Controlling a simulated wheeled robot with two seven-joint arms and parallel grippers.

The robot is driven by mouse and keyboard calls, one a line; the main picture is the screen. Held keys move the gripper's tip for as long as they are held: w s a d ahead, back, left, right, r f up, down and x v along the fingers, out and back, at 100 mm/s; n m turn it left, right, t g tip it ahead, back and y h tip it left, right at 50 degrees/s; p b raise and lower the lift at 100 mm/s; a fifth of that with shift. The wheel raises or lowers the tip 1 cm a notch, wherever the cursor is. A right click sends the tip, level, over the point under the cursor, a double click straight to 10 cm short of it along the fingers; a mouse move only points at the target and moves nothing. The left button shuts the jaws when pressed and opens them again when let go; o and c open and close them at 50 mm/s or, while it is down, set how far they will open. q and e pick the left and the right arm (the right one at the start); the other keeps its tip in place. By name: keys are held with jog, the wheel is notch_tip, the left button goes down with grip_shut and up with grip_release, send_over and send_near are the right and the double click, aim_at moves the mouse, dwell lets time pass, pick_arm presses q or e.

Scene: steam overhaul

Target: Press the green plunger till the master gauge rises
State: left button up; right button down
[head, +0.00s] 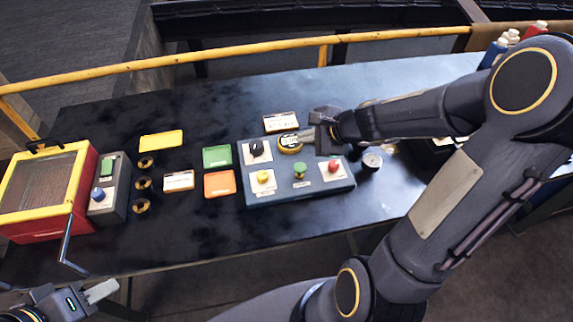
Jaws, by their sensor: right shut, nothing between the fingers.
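The green plunger (300,169) stands at the front middle of a blue-grey control box (283,192) on the bench, between a yellow button (263,177) and a red one (333,166). My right gripper (300,137) is shut and empty. Its fingertips point left over the back of the box, at a yellow-ringed round part (290,143), behind the plunger in the picture; whether they touch it I cannot tell. A small round dial (372,160) stands right of the box; its reading is too small to tell. My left gripper (103,291) is at the bottom left, off the bench; its jaw opening is unclear.
A black knob (256,147) is at the box's back left. Green (217,156) and orange (219,184) trays lie left of it. A grey box with a blue button (98,194) and a red-yellow case (75,215) stand farther left. A yellow rail (230,53) runs behind the bench.

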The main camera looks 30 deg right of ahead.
jog(key=shift+w+d+f+m, duration=0.1)
jog(key=shift+w+f+m, duration=0.15)
jog(key=shift+f+m, duration=0.05)
jog(key=shift+f, duration=0.1)
jog(key=b, duration=0.8)
send_over(304, 168)
notch_tip(304, 168, down, 8)
jog(key=shift+r, duration=0.15)
jog(key=shift+f, duration=0.4)
jog(key=shift+f+b, duration=0.15)
jog(key=shift+b, duration=0.2)
dwell(0.9)
jog(key=shift+f+b, duration=0.3)
jog(key=shift+b, duration=0.05)
